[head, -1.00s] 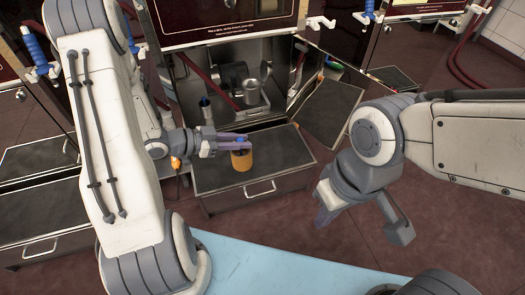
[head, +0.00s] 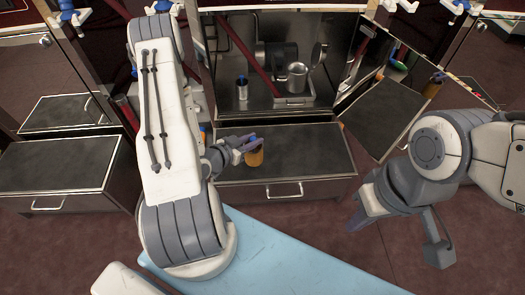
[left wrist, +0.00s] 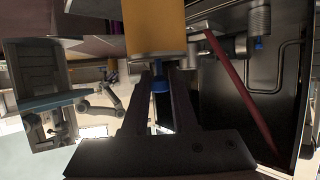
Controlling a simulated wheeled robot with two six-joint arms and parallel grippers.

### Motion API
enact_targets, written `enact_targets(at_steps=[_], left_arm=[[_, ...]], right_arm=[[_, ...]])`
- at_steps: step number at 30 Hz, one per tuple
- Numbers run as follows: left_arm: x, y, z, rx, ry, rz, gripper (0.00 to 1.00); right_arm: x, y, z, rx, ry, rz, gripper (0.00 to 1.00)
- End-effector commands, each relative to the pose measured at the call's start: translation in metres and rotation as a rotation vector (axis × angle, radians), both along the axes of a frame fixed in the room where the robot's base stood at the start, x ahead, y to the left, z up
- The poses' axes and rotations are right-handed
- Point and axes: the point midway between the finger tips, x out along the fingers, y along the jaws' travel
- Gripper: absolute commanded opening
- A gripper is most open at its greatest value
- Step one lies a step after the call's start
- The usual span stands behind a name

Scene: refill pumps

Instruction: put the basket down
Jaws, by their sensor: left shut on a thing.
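The basket appears as an orange-yellow cylinder (head: 255,158) with a blue part at its top, seen against the dark-topped drawer unit. My left gripper (head: 250,144) is shut on its blue part. In the left wrist view, the blue part (left wrist: 160,84) sits between the two dark fingers, and the orange body (left wrist: 155,25) with a grey metal band is beyond them. I cannot tell whether the cylinder touches the drawer top. My right gripper (head: 397,236) has its fingers spread wide and is empty, off to the right above the floor.
The drawer unit (head: 310,150) has a free dark top right of the cylinder. A light blue surface (head: 270,255) lies in front.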

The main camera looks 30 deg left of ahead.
Motion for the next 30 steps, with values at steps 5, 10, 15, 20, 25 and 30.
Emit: enact_targets(at_steps=[5,10,15,20,25,30], left_arm=[[0.001,0.017,-0.01,0.001,-0.003,0.008,0.0],[0.0,0.056,-0.034,0.004,-0.004,0.008,0.0],[0.0,0.093,-0.056,0.003,-0.004,0.006,0.0],[-0.001,0.114,-0.068,0.0,-0.001,0.004,0.0],[-0.001,0.119,-0.075,-0.001,0.0,0.002,0.0],[-0.001,0.119,-0.101,-0.003,0.001,0.002,0.0]], right_arm=[[0.0,0.0,-0.006,0.001,-0.001,0.0,0.0],[0.0,0.0,-0.019,0.001,-0.001,0.0,0.0],[0.0,0.0,-0.033,0.001,-0.001,0.0,0.0],[0.0,0.0,-0.039,0.001,-0.001,0.0,0.0],[0.0,0.0,-0.043,0.001,-0.001,0.0,0.0],[0.0,0.0,-0.058,0.001,-0.001,0.0,0.0]])
